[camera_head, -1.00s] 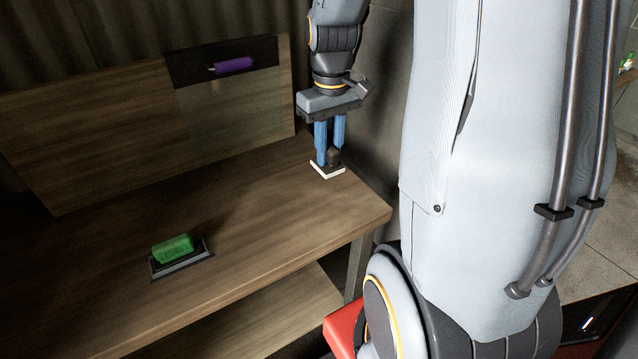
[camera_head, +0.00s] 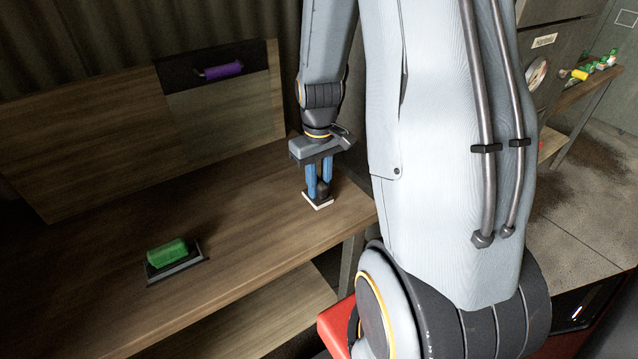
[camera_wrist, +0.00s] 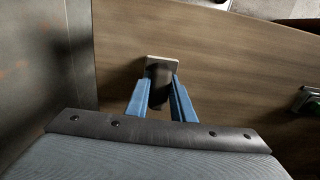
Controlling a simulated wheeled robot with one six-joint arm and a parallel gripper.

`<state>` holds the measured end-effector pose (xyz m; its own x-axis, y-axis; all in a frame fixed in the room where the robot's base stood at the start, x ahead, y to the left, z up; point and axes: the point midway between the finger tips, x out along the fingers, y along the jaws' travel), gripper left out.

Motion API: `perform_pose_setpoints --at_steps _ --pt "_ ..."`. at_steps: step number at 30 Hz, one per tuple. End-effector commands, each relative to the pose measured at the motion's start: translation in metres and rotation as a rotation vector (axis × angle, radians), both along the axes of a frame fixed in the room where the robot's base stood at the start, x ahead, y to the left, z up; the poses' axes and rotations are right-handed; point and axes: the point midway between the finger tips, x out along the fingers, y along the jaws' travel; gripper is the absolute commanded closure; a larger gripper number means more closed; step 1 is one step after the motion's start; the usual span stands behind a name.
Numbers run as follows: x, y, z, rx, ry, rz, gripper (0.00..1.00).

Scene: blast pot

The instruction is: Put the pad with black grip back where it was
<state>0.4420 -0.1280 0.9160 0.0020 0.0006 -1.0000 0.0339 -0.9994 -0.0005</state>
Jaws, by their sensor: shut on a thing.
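My gripper (camera_head: 319,181) points down at the right end of the wooden bench (camera_head: 230,220). Its blue fingers are shut on the black grip of a small pad with a pale base (camera_head: 318,203). The pad is upright, at or just above the bench top; I cannot tell if it touches. In the wrist view the pad (camera_wrist: 163,64) shows between and beyond the fingertips (camera_wrist: 161,92), its grip partly hidden by them.
A green-handled pad (camera_head: 168,253) lies on the bench at the front left; its edge also shows in the wrist view (camera_wrist: 308,101). A purple-handled tool (camera_head: 220,71) is on the upright back panel (camera_head: 80,130). The bench middle is clear. A side table with small coloured items (camera_head: 585,82) stands far right.

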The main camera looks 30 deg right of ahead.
Motion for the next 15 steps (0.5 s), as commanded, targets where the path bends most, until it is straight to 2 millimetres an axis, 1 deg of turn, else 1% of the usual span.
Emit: perform_pose_setpoints --at_steps 4,5,6,8,15 --pt "0.0001 0.0000 -0.0010 0.000 0.000 0.000 1.00" --pt "0.0000 0.0001 -0.0015 0.000 0.000 0.000 0.77" --pt "0.0000 0.0000 -0.0012 0.000 0.000 0.000 0.70" --pt "0.0000 0.0000 -0.0011 0.000 0.000 0.000 0.60" --pt "-0.0001 0.0001 -0.0010 0.000 0.000 0.000 0.60"
